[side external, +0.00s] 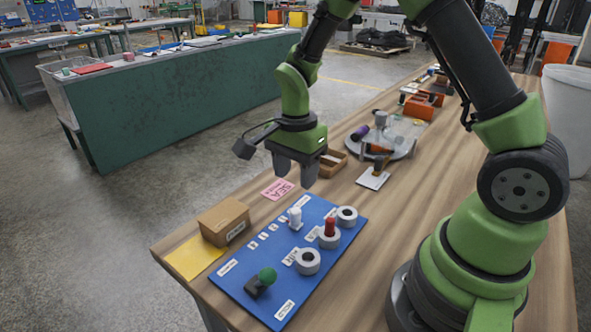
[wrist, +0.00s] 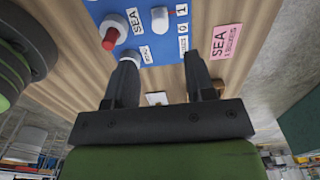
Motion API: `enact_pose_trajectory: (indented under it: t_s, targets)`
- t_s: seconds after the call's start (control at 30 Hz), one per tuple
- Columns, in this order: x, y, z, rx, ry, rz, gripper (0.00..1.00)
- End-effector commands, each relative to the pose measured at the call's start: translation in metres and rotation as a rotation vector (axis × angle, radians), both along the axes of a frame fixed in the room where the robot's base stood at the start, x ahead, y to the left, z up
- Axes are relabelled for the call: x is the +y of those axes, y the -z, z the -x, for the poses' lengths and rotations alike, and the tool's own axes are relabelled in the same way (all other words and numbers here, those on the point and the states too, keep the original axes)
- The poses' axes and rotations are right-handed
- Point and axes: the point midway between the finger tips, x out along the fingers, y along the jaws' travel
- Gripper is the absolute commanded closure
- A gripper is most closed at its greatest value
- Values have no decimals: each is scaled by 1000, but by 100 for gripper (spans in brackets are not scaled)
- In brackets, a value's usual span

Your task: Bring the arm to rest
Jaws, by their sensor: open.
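My gripper (side external: 296,176) hangs in the air above the wooden table, just behind the far edge of the blue board (side external: 252,283), fingers pointing down. Its fingers are apart with nothing between them; the wrist view also shows the gripper (wrist: 161,62) open and empty. On the board, a red peg (side external: 330,227) stands in a white ring, and a white peg (side external: 294,217) stands near it. A white ring (side external: 308,261) and another white ring (side external: 347,216) show, along with a green knob (side external: 267,275) on a black base. The gripper touches none of these.
A cardboard box (side external: 224,221) and yellow sheet (side external: 193,258) lie left of the board. A pink card (side external: 277,189) lies behind it. A round tray (side external: 384,140) with bottles and a wooden box (side external: 331,163) stand farther back. A white bin (side external: 565,115) stands at right.

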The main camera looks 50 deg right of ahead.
Motion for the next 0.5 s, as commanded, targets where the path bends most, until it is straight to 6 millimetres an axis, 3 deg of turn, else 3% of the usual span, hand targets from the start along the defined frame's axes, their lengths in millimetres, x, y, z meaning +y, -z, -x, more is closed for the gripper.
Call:
enact_pose_trajectory:
  t_s: [0.33,0.5]
  targets:
    - [1,-6,0,-10,-13,-1,50]
    - [6,-47,8,-94,-150,-5,50]
